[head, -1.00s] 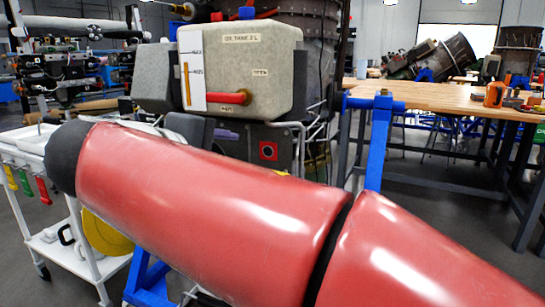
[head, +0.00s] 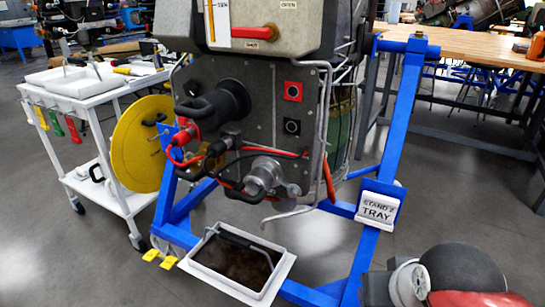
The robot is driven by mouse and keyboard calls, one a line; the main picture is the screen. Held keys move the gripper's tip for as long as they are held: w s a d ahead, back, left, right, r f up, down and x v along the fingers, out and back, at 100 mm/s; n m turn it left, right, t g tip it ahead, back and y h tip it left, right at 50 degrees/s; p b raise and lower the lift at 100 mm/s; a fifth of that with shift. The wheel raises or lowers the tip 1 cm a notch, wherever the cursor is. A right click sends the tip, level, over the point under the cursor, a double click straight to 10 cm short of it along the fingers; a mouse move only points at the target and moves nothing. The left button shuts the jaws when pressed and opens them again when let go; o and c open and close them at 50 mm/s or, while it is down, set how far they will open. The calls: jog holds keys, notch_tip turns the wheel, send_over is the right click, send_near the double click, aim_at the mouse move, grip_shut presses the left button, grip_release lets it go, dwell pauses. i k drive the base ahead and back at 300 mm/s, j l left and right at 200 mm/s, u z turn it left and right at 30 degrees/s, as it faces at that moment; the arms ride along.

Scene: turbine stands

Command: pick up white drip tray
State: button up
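A white drip tray (head: 222,285) with dark brown contents sits low beneath the engine unit, at the base of the blue stand. My red and grey arm shows at the bottom right, to the right of the tray. My gripper is not visible, so whether it is open or shut does not show.
The blue stand (head: 397,125) frames the tray, with a sign (head: 378,206) reading "STAND 2 TRAY". Pipes and red cables hang above. A white cart (head: 118,192) and yellow disc (head: 138,150) stand left.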

aim_at(249, 263)
jog(key=l, duration=0.25)
jog(key=i+l, duration=0.15)
jog(key=l+u, duration=0.65)
jog(key=u, duration=0.15)
jog(key=l+u, duration=0.35)
jog(key=i+j+u, duration=0.2)
jog(key=u, duration=0.25)
jog(key=i+j+u, duration=0.1)
jog(key=i+u, duration=0.15)
jog(key=u, duration=0.15)
